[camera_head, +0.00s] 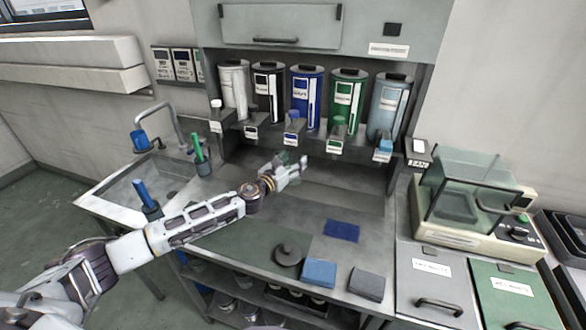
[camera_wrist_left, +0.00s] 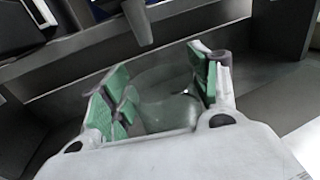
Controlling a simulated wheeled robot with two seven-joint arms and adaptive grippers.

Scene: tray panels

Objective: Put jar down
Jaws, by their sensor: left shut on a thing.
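My left gripper (camera_head: 297,167) reaches in from the left over the steel counter, in front of the row of dispensers. In the left wrist view its green-padded fingers (camera_wrist_left: 160,92) are shut on a clear glass jar (camera_wrist_left: 165,108). The jar is see-through and partly hidden by the fingers; it shows only faintly in the head view (camera_head: 283,157). I cannot tell whether its base touches the counter. A dark round lid (camera_head: 289,255) with a knob lies near the front edge of the counter. My right gripper is not in view.
Several dispensers stand at the back, including a green one (camera_head: 344,100). A dark blue mat (camera_head: 341,231), blue cloth (camera_head: 319,273) and grey cloth (camera_head: 367,284) lie on the counter. A sink (camera_head: 135,187) is left; a glass-shielded balance (camera_head: 470,190) is right. Mid-counter (camera_head: 275,215) is clear.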

